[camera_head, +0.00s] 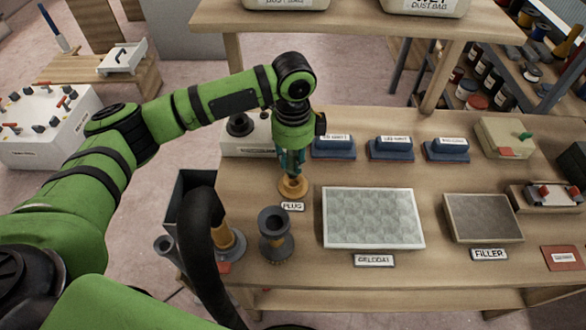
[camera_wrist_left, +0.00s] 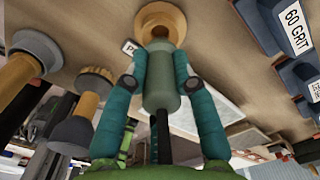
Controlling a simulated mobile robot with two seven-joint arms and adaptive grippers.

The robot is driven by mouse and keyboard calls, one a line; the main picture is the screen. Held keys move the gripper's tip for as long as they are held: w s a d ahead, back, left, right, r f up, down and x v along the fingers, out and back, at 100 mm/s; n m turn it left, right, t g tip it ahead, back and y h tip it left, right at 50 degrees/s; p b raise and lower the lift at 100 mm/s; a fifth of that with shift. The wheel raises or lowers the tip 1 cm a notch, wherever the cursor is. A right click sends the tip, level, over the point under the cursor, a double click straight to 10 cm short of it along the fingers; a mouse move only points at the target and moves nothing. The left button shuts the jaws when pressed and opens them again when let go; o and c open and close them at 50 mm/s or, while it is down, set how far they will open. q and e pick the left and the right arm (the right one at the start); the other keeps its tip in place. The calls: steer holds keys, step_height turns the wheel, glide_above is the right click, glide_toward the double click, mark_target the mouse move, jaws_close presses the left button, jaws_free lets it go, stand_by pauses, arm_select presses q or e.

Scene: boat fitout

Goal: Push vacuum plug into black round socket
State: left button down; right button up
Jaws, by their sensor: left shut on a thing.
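My left gripper (camera_head: 292,165) points down over the workbench at the PLUG label (camera_head: 292,206). Its teal fingers (camera_wrist_left: 163,90) are shut on the plug, whose grey-green body (camera_wrist_left: 161,78) shows between them in the left wrist view. A tan round flange (camera_head: 293,187) lies at the plug's lower end, at bench level; I cannot tell whether it belongs to the plug or is a stand. A black round socket (camera_head: 240,124) appears on top of a white box at the bench's back left, left of my gripper. My right gripper is not in view.
A dark grey spool-shaped piece (camera_head: 274,222) stands in front of the plug, and a thick black hose (camera_head: 204,240) curves at the left edge. Blue sanding blocks (camera_head: 334,146) line the back right. A gelcoat panel (camera_head: 372,217) and filler tray (camera_head: 483,218) lie to the right.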

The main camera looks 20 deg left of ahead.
arm_select(q)
step_height(320, 180, up, 5)
steer(key=shift+f+b, duration=0.15)
steer(key=shift+b, duration=0.2)
steer(key=shift+r, duration=0.4)
steer(key=shift+r+p, duration=0.3)
steer(key=shift+p, duration=0.2)
steer(key=shift+f, duration=0.15)
stand_by(0.5)
